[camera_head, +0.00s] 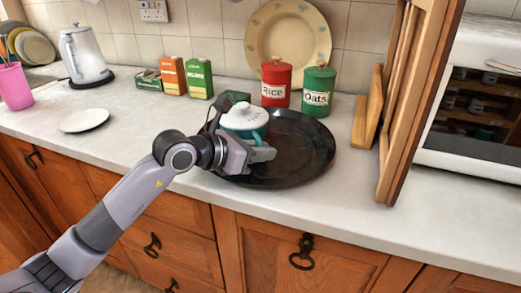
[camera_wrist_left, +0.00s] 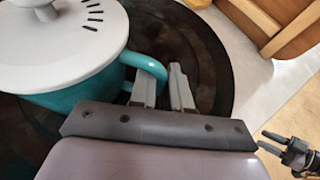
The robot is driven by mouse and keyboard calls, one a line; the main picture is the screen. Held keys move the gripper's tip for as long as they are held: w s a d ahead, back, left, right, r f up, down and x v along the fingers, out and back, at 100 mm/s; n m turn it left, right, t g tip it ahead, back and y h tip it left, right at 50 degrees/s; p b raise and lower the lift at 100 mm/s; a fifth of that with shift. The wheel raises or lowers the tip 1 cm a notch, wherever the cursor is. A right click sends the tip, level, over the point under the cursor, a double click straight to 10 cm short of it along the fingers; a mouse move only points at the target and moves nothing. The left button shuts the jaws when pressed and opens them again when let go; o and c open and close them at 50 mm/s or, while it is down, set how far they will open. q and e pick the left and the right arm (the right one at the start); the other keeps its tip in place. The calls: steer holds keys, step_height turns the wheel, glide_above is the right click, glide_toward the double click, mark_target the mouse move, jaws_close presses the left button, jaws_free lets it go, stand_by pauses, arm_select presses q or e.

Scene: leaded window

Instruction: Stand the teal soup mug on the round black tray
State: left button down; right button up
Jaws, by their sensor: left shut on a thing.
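The teal soup mug (camera_head: 247,133) with a white lid is upright over the left part of the round black tray (camera_head: 310,160) in the head view. Its base is hidden by my gripper, so I cannot tell whether it touches the tray. My left gripper (camera_head: 258,150) is at the mug's near side. In the left wrist view, the left gripper's fingers (camera_wrist_left: 163,88) are shut on the handle of the mug (camera_wrist_left: 85,92), with the tray (camera_wrist_left: 205,60) below. My right gripper (camera_wrist_left: 272,142) shows small at the lower right of that view, its fingers apart and empty.
A red rice canister (camera_head: 276,84) and a green oats canister (camera_head: 318,90) stand behind the tray. A wooden rack (camera_head: 410,100) stands to its right. A white saucer (camera_head: 84,120) lies to the left, with clear counter between.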

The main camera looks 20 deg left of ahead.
arm_select(q)
steer(key=shift+r, duration=0.15)
steer(key=c, duration=1.1)
jaws_free()
steer(key=shift+f, duration=0.2)
steer(key=shift+r, duration=0.2)
steer(key=b+v, duration=0.1)
steer(key=v, duration=1)
steer(key=shift+a+f, duration=0.1)
steer(key=shift+f, duration=0.1)
steer(key=shift+s+a+r, duration=0.25)
steer(key=shift+s+r, duration=0.05)
steer(key=shift+s, duration=0.15)
